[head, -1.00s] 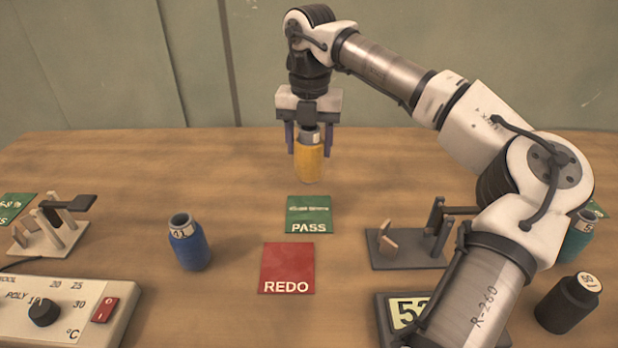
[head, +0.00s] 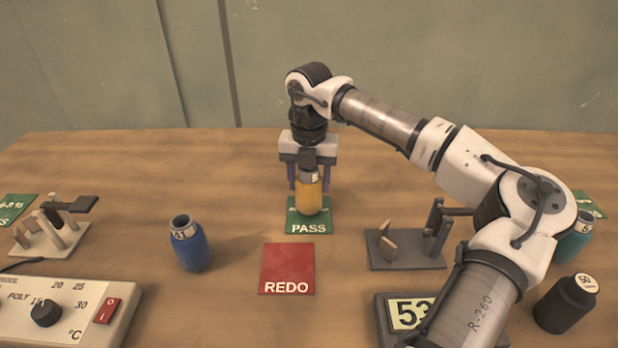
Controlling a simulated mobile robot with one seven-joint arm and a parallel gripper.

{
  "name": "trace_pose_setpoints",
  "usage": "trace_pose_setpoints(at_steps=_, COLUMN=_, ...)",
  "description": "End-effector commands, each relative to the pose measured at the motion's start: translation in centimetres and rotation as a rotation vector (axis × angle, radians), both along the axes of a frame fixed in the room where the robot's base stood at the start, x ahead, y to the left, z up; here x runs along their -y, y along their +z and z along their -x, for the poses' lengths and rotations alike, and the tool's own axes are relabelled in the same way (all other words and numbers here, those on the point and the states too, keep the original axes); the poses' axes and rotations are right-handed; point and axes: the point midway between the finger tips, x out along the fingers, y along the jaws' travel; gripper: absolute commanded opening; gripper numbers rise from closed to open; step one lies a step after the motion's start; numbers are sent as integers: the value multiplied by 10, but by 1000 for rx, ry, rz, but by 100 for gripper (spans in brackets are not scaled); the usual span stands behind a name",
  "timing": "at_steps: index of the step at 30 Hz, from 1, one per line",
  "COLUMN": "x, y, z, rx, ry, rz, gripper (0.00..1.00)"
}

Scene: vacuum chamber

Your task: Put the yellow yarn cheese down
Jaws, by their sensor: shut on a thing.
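The yellow yarn cheese (head: 309,195) is upright in my gripper (head: 309,185), whose two fingers are shut on its sides. It is over the green PASS card (head: 322,228) and covers most of the card's upper part. I cannot tell whether its base touches the card. The red REDO card (head: 287,268) lies bare just in front of the PASS card.
A blue yarn cheese (head: 190,245) stands left of the REDO card. A dark stand (head: 408,252) is to the right, with a number display (head: 408,313) in front. A control box (head: 70,312) is at front left.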

Motion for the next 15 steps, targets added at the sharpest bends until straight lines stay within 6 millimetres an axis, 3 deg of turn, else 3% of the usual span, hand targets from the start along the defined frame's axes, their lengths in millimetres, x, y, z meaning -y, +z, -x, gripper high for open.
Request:
trace_pose_setpoints(at_steps=1, x=0, y=-4, z=0, rx=0, ry=0, rz=0, gripper=25)
trace_pose_setpoints(at_steps=2, x=0, y=-2, z=0, rx=0, ry=0, rz=0, gripper=58)
trace_pose_setpoints(at_steps=6, x=0, y=-2, z=0, rx=0, ry=0, rz=0, gripper=76)
trace_pose_setpoints(at_steps=15, x=0, y=0, z=0, rx=0, ry=0, rz=0, gripper=76)
